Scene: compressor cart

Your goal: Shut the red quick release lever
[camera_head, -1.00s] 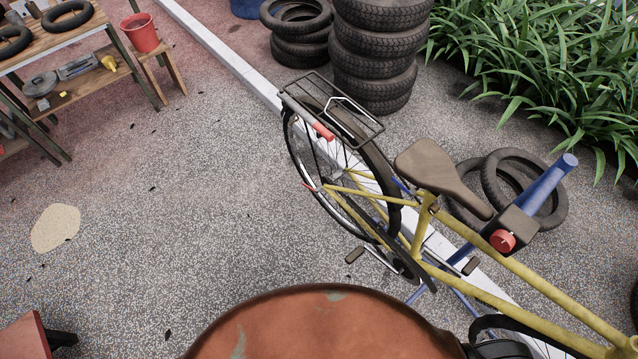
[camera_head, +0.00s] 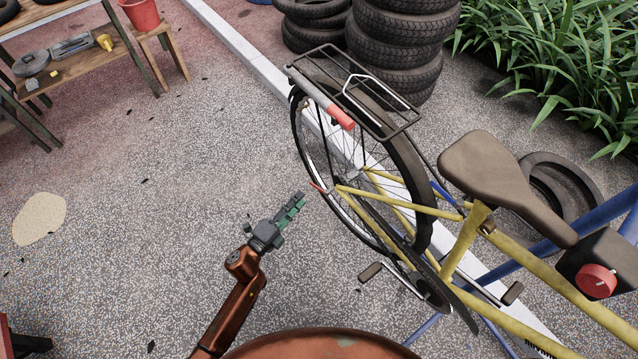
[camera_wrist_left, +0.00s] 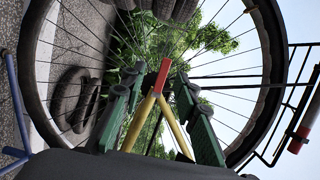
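The red quick release lever (camera_head: 318,187) is a small red bar at the rear hub of the yellow bicycle (camera_head: 400,203). In the left wrist view the red lever (camera_wrist_left: 162,76) stands at the point where two yellow frame tubes meet. My left gripper (camera_head: 298,200) is just left of and below the lever in the head view, pointing at the hub. In the left wrist view its green fingers (camera_wrist_left: 157,84) are spread apart, with the lever showing between their tips. Whether they touch it, I cannot tell. My right gripper is not in view.
The rear wheel (camera_head: 298,128) and its spokes surround the hub. A rack (camera_head: 385,118) with a red-ended bar (camera_head: 341,118) sits above, and a pedal (camera_head: 370,271) is below. A blue stand (camera_head: 570,243) holds the bicycle. Tyre stacks (camera_head: 405,45) are behind. The ground at left is open.

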